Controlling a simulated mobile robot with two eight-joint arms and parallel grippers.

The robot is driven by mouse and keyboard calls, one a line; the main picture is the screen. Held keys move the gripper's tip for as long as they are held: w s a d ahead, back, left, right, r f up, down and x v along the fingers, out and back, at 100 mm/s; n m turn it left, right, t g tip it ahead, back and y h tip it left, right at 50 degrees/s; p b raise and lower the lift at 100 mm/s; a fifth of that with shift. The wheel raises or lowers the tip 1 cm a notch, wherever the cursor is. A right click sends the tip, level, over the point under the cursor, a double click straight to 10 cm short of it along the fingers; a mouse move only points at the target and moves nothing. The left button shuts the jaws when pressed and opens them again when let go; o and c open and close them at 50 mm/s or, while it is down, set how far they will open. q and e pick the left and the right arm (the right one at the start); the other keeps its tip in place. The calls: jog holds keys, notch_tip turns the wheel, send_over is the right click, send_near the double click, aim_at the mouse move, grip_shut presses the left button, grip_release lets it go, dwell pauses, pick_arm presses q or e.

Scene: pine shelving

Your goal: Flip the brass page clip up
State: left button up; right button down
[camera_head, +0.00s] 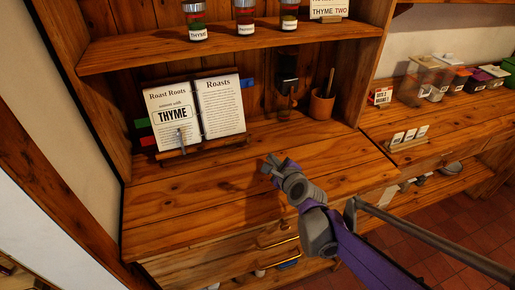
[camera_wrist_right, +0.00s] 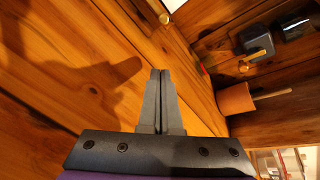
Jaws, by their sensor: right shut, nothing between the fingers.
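An open recipe book (camera_head: 220,105) stands on a wooden book stand (camera_head: 200,148) at the back left of the counter. A narrow upright clip (camera_head: 181,139) shows in front of the left page's lower part; its brass colour is hard to make out. My right gripper (camera_head: 271,163) is shut and empty above the counter, to the right of and nearer than the stand, apart from it. In the right wrist view the closed fingers (camera_wrist_right: 160,73) point toward a small brass knob (camera_wrist_right: 165,18) at the top; I cannot tell if it belongs to the clip. My left gripper is out of view.
A terracotta pot (camera_head: 321,107) and a dark grinder-like object (camera_head: 286,83) stand right of the book. Spice jars (camera_head: 245,17) line the shelf above. A small card holder (camera_head: 408,143) sits further right. The counter in front of the stand is clear.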

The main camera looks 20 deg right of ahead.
aim_at(239, 141)
jog(key=x, duration=0.4)
jog(key=shift+s, duration=0.1)
jog(key=shift+w+a+r, duration=0.3)
jog(key=shift+w+a, duration=0.2)
jog(key=shift+w+a+r, duration=0.35)
jog(key=shift+w+a, duration=0.1)
jog(key=shift+a, duration=0.1)
jog(key=shift+w+a+r, duration=0.3)
jog(key=shift+a+r, duration=0.05)
jog(key=shift+a, duration=0.05)
jog(key=shift+r, duration=0.1)
jog(key=shift+d+r+n, duration=0.1)
jog(key=shift+r+n, duration=0.1)
jog(key=shift+n, duration=0.1)
jog(key=shift+w+r+n, duration=0.15)
jog(key=shift+r+n, duration=0.05)
jog(key=shift+n, duration=0.2)
